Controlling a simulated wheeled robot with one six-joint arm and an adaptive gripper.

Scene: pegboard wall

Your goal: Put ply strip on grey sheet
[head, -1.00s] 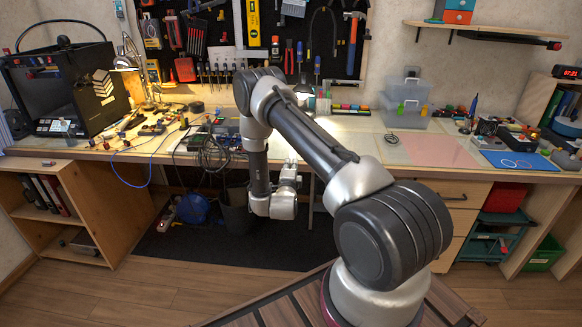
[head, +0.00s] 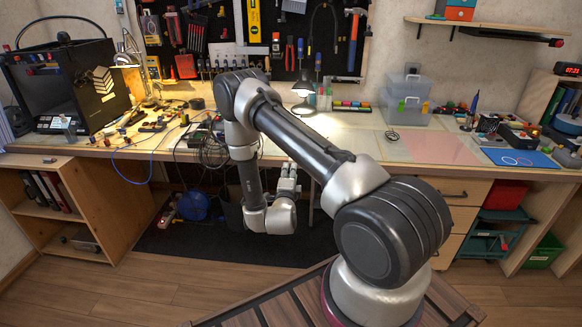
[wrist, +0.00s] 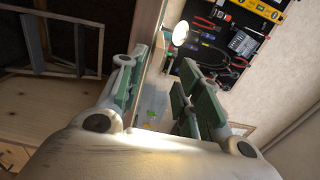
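My gripper (head: 287,180) hangs in front of the bench, below the level of its top. In the wrist view my gripper (wrist: 157,82) shows two fingers with green pads spread apart, with nothing between them. A pale greyish sheet (head: 368,147) lies flat on the bench, left of a pinkish sheet (head: 440,149); its left part is hidden by my arm. I cannot make out a ply strip in either view; it may be hidden behind my arm or among the clutter.
A blue sheet with circles (head: 519,158) lies right of the pinkish one. A clear box (head: 406,104) and a lit lamp (head: 303,90) stand at the back. Cables and tools crowd the bench's left. A wooden shelf unit (head: 75,205) stands front left.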

